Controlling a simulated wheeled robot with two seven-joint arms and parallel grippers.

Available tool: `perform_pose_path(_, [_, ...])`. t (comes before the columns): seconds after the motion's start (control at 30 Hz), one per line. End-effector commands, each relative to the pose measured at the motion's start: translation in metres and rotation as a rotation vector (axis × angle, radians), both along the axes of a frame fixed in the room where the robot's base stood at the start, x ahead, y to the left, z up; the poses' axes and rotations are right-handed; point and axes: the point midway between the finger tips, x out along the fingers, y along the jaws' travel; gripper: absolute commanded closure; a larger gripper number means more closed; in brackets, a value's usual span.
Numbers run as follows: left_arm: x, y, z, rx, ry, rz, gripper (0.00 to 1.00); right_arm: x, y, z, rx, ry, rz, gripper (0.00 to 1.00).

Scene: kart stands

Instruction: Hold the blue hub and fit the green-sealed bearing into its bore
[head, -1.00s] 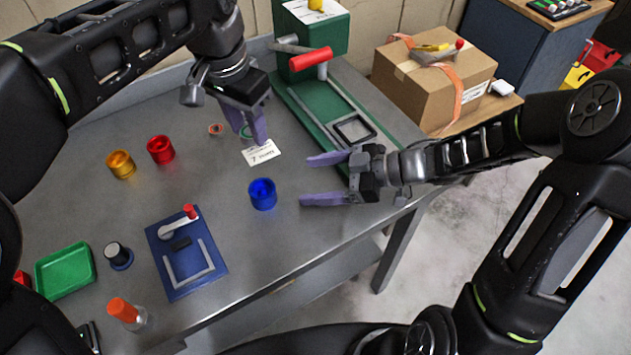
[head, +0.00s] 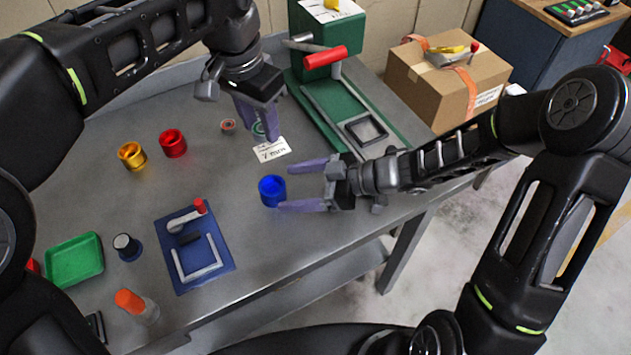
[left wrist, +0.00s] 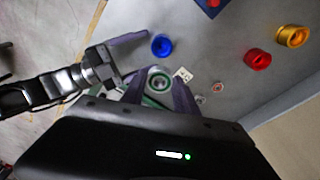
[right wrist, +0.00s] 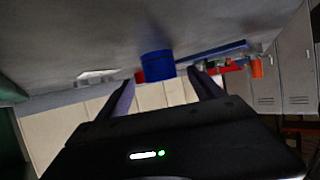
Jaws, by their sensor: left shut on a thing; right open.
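The blue hub (head: 272,191) stands upright on the grey bench, its bore facing up. It shows in the left wrist view (left wrist: 161,45) and in the right wrist view (right wrist: 157,66). My right gripper (head: 284,188) is open just right of the hub, its fingers pointing at it; the lower fingertip is close to the hub's side, and I cannot tell whether they touch. My left gripper (head: 268,132) points down behind the hub and is shut on the green-sealed bearing (left wrist: 160,82). The bearing is mostly hidden by the fingers in the head view.
A white card (head: 272,150) lies beneath the left gripper. A red-ringed bearing (head: 228,126), red cup (head: 173,143) and gold cup (head: 132,155) stand left. A green press (head: 345,105) is behind, and a blue fixture plate (head: 194,250) is front left.

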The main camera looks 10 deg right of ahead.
Motion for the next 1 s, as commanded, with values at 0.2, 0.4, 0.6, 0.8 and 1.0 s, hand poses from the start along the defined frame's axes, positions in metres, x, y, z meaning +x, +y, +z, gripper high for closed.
perform_pose_path(0.2, [0.000,0.000,0.000,-0.001,-0.001,0.000,1.00,0.011,0.033,-0.014,0.001,0.000,0.003,0.23])
perform_pose_path(0.4, [0.000,0.000,0.000,-0.001,-0.001,0.000,1.00,0.016,0.046,-0.020,0.000,-0.001,0.000,0.23])
perform_pose_path(0.6, [0.000,0.000,0.000,-0.001,-0.001,0.000,1.00,0.016,0.047,-0.021,-0.002,-0.002,0.000,0.23])
perform_pose_path(0.8, [0.000,0.000,0.000,-0.001,-0.001,0.000,1.00,0.016,0.047,-0.021,-0.001,-0.001,-0.001,0.32])
perform_pose_path(1.0, [0.000,0.000,0.000,-0.001,-0.001,0.000,1.00,0.016,0.047,-0.021,-0.001,-0.001,-0.001,0.48])
